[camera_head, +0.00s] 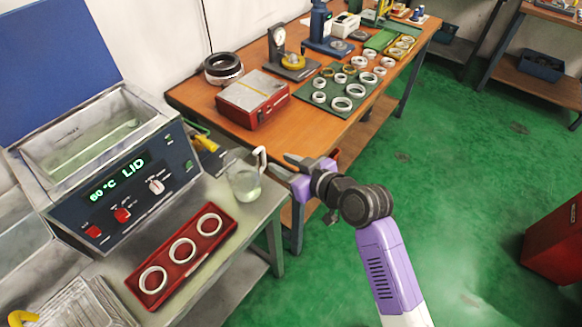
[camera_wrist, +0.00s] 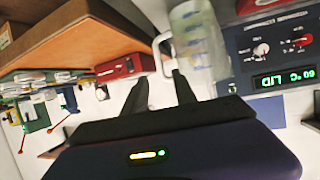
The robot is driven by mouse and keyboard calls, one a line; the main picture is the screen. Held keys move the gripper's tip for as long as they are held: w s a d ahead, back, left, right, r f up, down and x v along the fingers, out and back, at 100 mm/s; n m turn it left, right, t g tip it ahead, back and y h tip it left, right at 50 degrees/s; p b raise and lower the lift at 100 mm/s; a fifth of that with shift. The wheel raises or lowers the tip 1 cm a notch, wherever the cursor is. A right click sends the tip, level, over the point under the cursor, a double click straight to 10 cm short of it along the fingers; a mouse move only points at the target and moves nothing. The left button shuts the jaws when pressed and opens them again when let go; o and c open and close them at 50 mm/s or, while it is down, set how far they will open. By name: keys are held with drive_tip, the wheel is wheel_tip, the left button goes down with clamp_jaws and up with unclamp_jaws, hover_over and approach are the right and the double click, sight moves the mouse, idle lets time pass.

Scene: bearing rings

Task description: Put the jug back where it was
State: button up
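The clear jug (camera_head: 244,182) with a white handle stands near the right edge of the metal bench, beside the ultrasonic bath (camera_head: 120,180). It looks upright, with some liquid low inside. In the wrist view the jug (camera_wrist: 198,40) is at the top centre, with its handle (camera_wrist: 160,52) facing my fingers. My gripper (camera_head: 288,166) is just right of the handle. In the wrist view my gripper (camera_wrist: 160,76) has its two fingers apart, with the handle in line with the gap. I cannot tell whether they touch it.
A red tray (camera_head: 158,290) with three pale rings lies on the bench in front of the bath. The wooden table (camera_head: 210,102) behind holds a red box (camera_head: 252,106) and a green mat (camera_head: 318,112) with several rings.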

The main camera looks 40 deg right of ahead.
drive_tip(key=shift+v, duration=1.4)
drive_tip(key=s+a+f+m+h, duration=0.1)
drive_tip(key=s+a+f, duration=0.15)
drive_tip(key=s, duration=0.55)
drive_tip(key=s+a+f+m+h, duration=0.1)
drive_tip(key=s+a+f, duration=0.15)
drive_tip(key=s, duration=0.65)
drive_tip(key=s+r, duration=0.4)
drive_tip(key=s, duration=0.4)
drive_tip(key=s+a+r+t, duration=0.1)
drive_tip(key=s+r, duration=0.4)
drive_tip(key=s, duration=0.3)
drive_tip(key=shift+s+a+n+t, duration=0.3)
drive_tip(key=shift+s+n, duration=0.1)
